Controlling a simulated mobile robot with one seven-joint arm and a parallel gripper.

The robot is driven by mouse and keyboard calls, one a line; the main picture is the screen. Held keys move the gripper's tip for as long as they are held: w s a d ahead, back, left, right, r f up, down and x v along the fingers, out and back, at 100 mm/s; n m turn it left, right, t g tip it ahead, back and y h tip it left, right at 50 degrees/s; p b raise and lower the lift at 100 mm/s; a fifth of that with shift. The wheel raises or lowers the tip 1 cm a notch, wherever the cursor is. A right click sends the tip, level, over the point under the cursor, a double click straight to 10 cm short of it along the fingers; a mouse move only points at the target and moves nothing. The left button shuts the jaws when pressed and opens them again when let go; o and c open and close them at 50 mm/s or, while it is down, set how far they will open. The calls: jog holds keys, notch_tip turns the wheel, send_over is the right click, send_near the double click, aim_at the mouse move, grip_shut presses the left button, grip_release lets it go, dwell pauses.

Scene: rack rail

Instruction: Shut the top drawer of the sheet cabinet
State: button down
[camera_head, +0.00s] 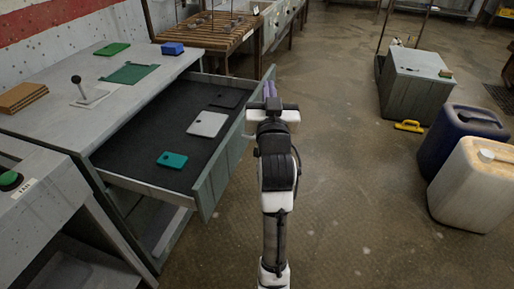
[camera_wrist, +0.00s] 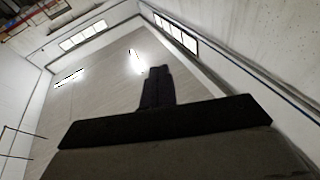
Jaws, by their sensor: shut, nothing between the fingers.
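The sheet cabinet (camera_head: 150,105) stands at the left in the head view. Its top drawer (camera_head: 130,150) is pulled far out toward the right, with a grey-green front panel (camera_head: 222,172). Inside lie a teal piece (camera_head: 172,160), a light grey plate (camera_head: 208,124) and a dark plate (camera_head: 228,98). My gripper (camera_head: 272,88) is at the far right end of the drawer front, on or just beyond its outer side; I cannot tell whether it touches. In the wrist view the closed fingers (camera_wrist: 157,85) point up toward the ceiling, with nothing between them.
On the cabinet top are a lever (camera_head: 80,88), a green sheet (camera_head: 130,73) and a blue block (camera_head: 173,48). A slatted wooden bench (camera_head: 205,35) stands behind. Blue (camera_head: 455,140) and cream (camera_head: 475,185) jerrycans stand at the right.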

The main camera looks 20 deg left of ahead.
jog(key=w+d+f+m+g+h+p, duration=0.1)
jog(key=w+d+f+m+g+h, duration=0.15)
jog(key=d+f, duration=0.5)
jog(key=s+a+f+m+g+y, duration=0.2)
jog(key=f+y, duration=0.1)
jog(key=f, duration=0.3)
jog(key=s+a+f+m+g+y, duration=0.1)
jog(key=s+f+m+g+y, duration=0.15)
jog(key=f, duration=0.35)
jog(key=m+y+p, duration=0.3)
jog(key=m+p, duration=0.1)
jog(key=m, duration=0.1)
send_near(238, 148)
jog(key=x, duration=0.5)
jog(key=shift+w+d+r, duration=0.1)
jog(key=shift+w+d, duration=0.15)
jog(key=shift+a, duration=0.5)
